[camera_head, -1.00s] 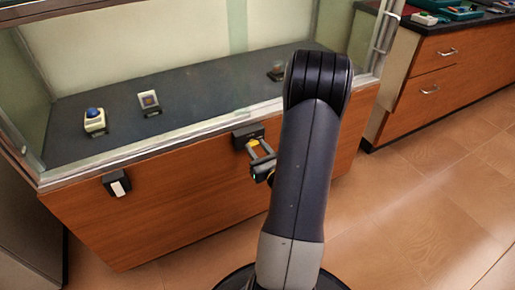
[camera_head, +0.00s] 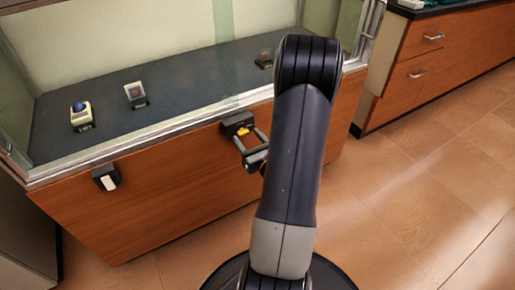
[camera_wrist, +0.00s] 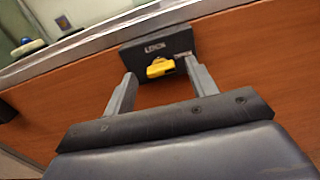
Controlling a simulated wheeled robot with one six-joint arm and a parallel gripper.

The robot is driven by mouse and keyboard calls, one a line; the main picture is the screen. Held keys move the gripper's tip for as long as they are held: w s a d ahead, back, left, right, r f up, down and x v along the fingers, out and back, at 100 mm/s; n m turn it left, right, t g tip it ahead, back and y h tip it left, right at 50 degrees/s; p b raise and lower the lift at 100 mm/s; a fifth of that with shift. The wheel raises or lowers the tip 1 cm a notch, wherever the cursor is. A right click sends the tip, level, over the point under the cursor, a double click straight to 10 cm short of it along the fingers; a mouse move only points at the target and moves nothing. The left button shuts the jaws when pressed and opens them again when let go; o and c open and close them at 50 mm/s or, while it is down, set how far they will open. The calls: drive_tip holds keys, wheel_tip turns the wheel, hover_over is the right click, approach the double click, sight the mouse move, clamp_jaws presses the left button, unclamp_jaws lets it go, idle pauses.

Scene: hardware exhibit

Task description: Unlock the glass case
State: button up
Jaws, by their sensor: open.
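The glass case (camera_head: 150,198) has a wooden front below its glass. A black lock box (camera_head: 232,120) is fixed on that front just under the glass edge; it also shows in the wrist view (camera_wrist: 152,47), with unclear lettering. A yellow knob (camera_wrist: 163,67) sticks out of its lower part. My gripper (camera_head: 246,139) is at the lock box. In the wrist view its open fingers (camera_wrist: 160,72) stand on either side of the yellow knob, with a visible gap on the left. The right finger looks closer to the knob; I cannot tell whether it touches.
A small black box with a white plate (camera_head: 107,179) sits on the case front at the left. Inside the case are a blue-topped button device (camera_head: 81,115) and a small display piece (camera_head: 136,95). Wooden drawers (camera_head: 425,70) stand at the right. The floor at right is clear.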

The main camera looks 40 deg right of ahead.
drive_tip(key=v, duration=1)
drive_tip(key=shift+p, duration=0.4)
drive_tip(key=shift+w, duration=0.1)
drive_tip(key=shift+w, duration=0.15)
drive_tip(key=b+x, duration=0.1)
drive_tip(key=x, duration=0.9)
drive_tip(key=shift+w+d, duration=0.1)
drive_tip(key=shift+w, duration=0.15)
